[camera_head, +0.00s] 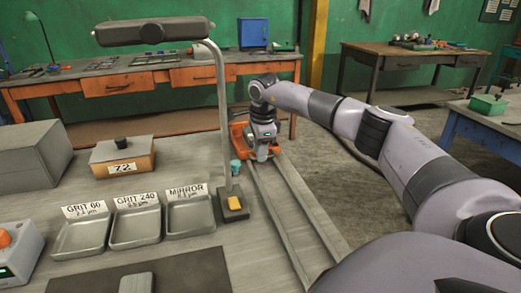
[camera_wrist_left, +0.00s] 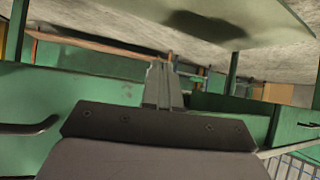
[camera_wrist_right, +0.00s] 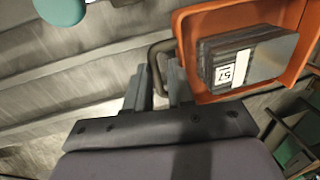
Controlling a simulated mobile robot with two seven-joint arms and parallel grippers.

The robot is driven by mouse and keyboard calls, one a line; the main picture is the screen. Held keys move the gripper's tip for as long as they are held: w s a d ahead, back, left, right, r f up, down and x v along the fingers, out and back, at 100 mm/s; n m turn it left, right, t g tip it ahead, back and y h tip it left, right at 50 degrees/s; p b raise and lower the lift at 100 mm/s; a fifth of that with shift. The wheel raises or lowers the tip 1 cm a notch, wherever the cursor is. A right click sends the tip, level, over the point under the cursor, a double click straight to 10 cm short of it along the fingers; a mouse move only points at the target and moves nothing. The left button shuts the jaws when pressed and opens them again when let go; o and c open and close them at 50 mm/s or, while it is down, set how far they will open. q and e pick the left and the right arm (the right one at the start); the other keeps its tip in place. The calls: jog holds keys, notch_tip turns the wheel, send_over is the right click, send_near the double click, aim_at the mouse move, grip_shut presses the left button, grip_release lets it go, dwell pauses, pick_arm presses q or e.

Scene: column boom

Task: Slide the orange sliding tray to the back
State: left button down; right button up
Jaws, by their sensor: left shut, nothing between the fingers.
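The orange sliding tray (camera_head: 239,133) sits at the far end of two pale rails on the bench. In the right wrist view the tray (camera_wrist_right: 297,88) holds a dark grey block with a white label (camera_wrist_right: 236,73). A dark looped handle (camera_wrist_right: 153,60) stands on its side. My right gripper (camera_head: 262,157) is at the tray's near side. Its fingers (camera_wrist_right: 158,95) stand apart with the handle's bar between them; whether they press on it is unclear. My left gripper (camera_wrist_left: 164,88) is shut and empty, away from the tray, and outside the head view.
A lamp post (camera_head: 222,120) rises left of the rails, close to the tray. A small teal object (camera_head: 235,167) stands beside the tray. Three grey labelled trays (camera_head: 135,228) and an orange-fronted box (camera_head: 123,163) lie to the left. The rails' near stretch (camera_head: 290,222) is clear.

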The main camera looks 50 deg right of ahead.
notch_tip(320, 180, up, 7)
jog(key=s, duration=0.1)
jog(key=shift+a, duration=0.3)
jog(key=shift+s, duration=0.2)
dwell(0.4)
